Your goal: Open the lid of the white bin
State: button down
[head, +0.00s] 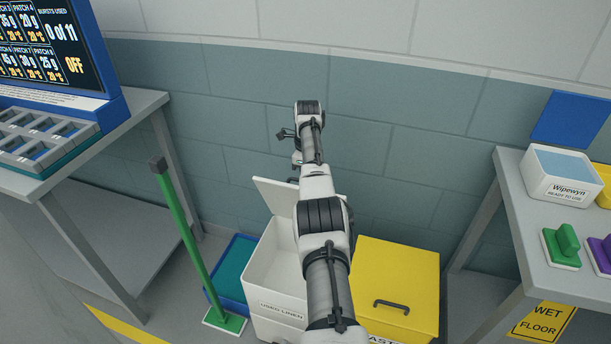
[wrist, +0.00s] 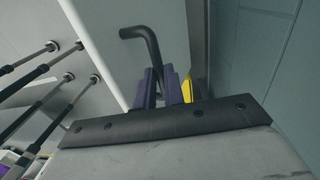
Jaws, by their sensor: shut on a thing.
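The white bin (head: 275,278), labelled "USED LINEN", stands on the floor against the wall. Its lid (head: 278,196) is raised and tilted up at the back, and part of the white inside shows. My arm covers the right part of the bin and lid. In the wrist view, the white lid (wrist: 110,40) carries a bent black handle (wrist: 152,48). My gripper (wrist: 163,82), with purple fingers, is shut on this handle. In the head view the handle and fingertips are hidden or too small to tell.
A yellow bin (head: 410,275) with a closed lid and black handle stands right of the white bin. A blue tray (head: 233,270) and a green-handled broom (head: 190,240) are at left. Grey tables stand at both sides. A "WET FLOOR" sign (head: 543,322) is at lower right.

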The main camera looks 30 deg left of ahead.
jog(key=c, duration=1.8)
grip_release()
jog(key=shift+s+d+f, duration=0.1)
jog(key=shift+d+f, duration=0.05)
jog(key=shift+f, duration=0.45)
jog(key=o, duration=0.3)
jog(key=shift+w+f, duration=0.15)
jog(key=shift+w, duration=0.05)
jog(key=shift+s+r, duration=0.1)
jog(key=shift+r, duration=0.45)
jog(key=r+p, duration=0.1)
jog(key=r, duration=0.3)
jog(key=r+p, duration=0.2)
jog(key=r, duration=0.3)
jog(key=w+r+p, duration=0.1)
jog(key=r+p, duration=0.1)
jog(key=r, duration=0.2)
jog(key=shift+a+r, duration=0.2)
jog(key=shift+f+p, duration=0.1)
jog(key=shift+p, duration=0.3)
